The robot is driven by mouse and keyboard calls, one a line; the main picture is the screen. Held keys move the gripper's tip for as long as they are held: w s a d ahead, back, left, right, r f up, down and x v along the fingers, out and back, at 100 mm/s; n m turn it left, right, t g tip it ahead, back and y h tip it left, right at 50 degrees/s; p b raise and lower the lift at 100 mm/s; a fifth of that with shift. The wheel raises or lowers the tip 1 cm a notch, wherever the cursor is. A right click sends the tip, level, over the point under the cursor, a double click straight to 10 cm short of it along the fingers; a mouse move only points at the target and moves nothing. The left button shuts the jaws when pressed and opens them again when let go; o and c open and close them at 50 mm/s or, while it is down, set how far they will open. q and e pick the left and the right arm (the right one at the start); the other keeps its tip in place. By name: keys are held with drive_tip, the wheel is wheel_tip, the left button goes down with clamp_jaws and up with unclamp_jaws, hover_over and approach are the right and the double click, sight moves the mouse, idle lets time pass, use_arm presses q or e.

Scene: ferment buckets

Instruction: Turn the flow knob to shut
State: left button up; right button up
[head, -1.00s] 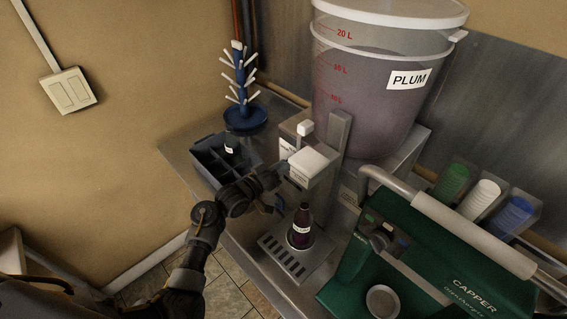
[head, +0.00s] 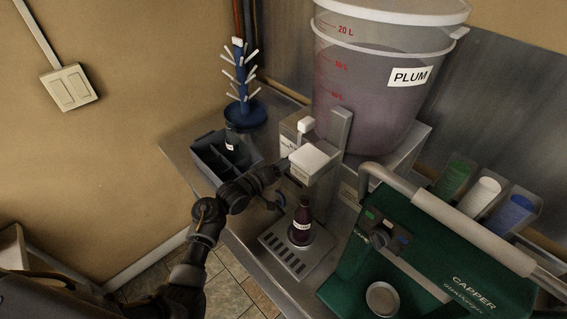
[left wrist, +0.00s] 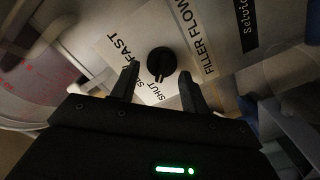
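The black flow knob (left wrist: 161,62) sits on a white panel (left wrist: 205,88) printed "FILLER FLOW", with marks FAST, a partly covered mark starting with S, and SHUT. The knob's narrow end points down in the left wrist view, toward SHUT. My left gripper (left wrist: 159,80) is open, its two fingers apart on either side of the knob's lower end, with a visible gap to each. In the head view my left gripper (head: 283,167) is at the left side of the white-topped filler (head: 312,160); the knob is hidden there. My right gripper is not in view.
A dark bottle (head: 301,222) labelled on its front stands under the filler on the drip grate (head: 284,255). The plum bucket (head: 365,95) is behind. A green capper (head: 440,270) stands right, a dark crate (head: 208,160) and blue bottle tree (head: 244,115) left.

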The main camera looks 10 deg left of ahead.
use_arm(q)
drive_tip(key=shift+o, duration=0.4)
drive_tip(key=shift+a, duration=0.1)
drive_tip(key=b+v, duration=0.3)
drive_tip(key=v, duration=0.7)
drive_tip(key=shift+s, duration=0.4)
drive_tip(key=shift+a, duration=0.15)
